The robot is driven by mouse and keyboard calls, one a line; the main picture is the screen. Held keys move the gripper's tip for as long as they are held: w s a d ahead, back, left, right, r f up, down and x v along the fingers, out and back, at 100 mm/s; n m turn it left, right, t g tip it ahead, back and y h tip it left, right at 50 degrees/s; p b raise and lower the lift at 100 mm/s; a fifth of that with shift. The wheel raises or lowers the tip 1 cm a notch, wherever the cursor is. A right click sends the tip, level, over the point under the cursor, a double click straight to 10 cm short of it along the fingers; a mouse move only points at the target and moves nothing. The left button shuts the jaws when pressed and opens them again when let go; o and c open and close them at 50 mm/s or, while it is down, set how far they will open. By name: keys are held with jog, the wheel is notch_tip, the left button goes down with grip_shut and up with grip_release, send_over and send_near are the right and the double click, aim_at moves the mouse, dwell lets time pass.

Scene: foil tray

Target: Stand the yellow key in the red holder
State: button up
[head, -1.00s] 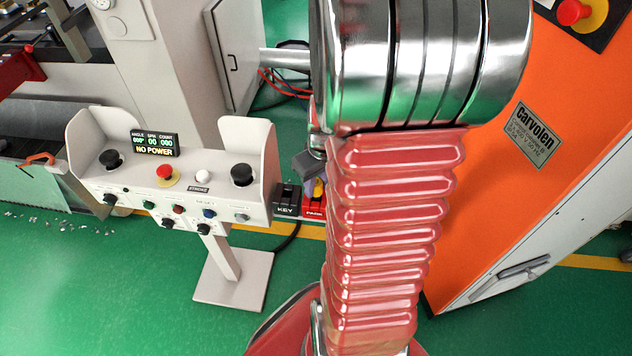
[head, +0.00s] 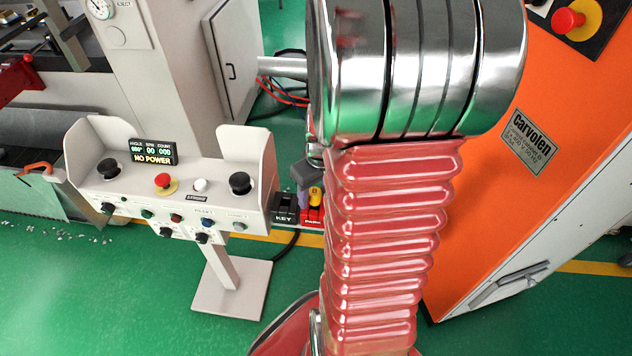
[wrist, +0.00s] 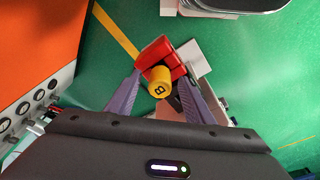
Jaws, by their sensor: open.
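The yellow key (wrist: 160,83), with a dark letter on its round head, appears upright at the red holder (wrist: 153,50). In the head view the yellow key (head: 316,194) shows just above the red holder (head: 311,216), whose label is partly hidden by my arm. My gripper (wrist: 160,77) is open, its two purple fingers on either side of the key head, with gaps visible beside it. In the head view one finger of my gripper (head: 305,178) shows left of the key; the other is hidden. The key's lower part is hidden.
A black holder marked KEY (head: 284,213) stands just left of the red one. The grey control console (head: 170,185), its display reading NO POWER, is close on the left. An orange cabinet (head: 540,100) stands at the right. Green floor is open below.

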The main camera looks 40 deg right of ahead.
notch_tip(320, 180, up, 13)
jog(key=s, duration=0.2)
jog(key=shift+a+r, duration=0.15)
jog(key=shift+r, duration=0.05)
dwell(1.2)
jog(key=s+a+r+t, duration=0.1)
jog(key=a+r, duration=0.3)
jog(key=a, duration=0.7)
jog(key=s+a+r+n+t, duration=0.1)
jog(key=a+r+t, duration=0.1)
jog(key=a, duration=1)
jog(key=shift+r+t, duration=0.4)
jog(key=shift+r, duration=0.45)
jog(key=shift+s, duration=0.1)
dwell(0.4)
